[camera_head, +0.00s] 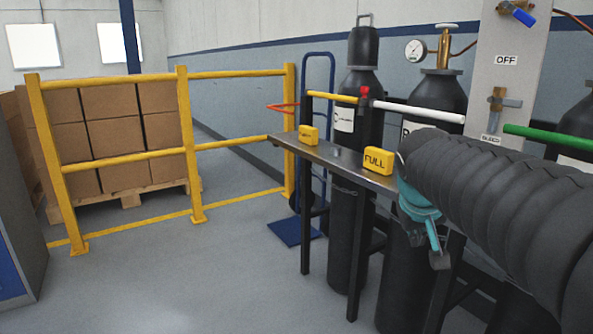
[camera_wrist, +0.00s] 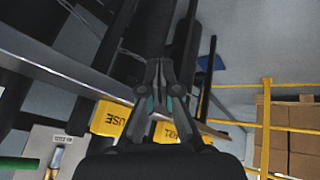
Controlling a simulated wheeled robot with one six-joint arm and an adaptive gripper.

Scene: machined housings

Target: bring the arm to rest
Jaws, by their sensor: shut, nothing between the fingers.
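My arm, in a black ribbed sleeve, reaches in from the right in the head view. My gripper (camera_head: 440,262) hangs at its end with teal parts, in front of the black cylinders and beside the narrow metal shelf (camera_head: 340,159). In the wrist view my gripper (camera_wrist: 159,64) has its fingers together with nothing between them. A yellow block marked FULL (camera_head: 378,160) stands on the shelf just left of my arm. The wrist view shows a yellow block marked USE (camera_wrist: 110,117) and another yellow block (camera_wrist: 172,133) partly hidden by my gripper.
Another yellow block (camera_head: 308,135) sits farther along the shelf. Black gas cylinders (camera_head: 355,115) stand along the wall, near a grey valve panel (camera_head: 508,80). A yellow guard rail (camera_head: 120,154) fences off stacked cartons (camera_head: 113,135). The floor (camera_head: 180,280) at left centre is clear.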

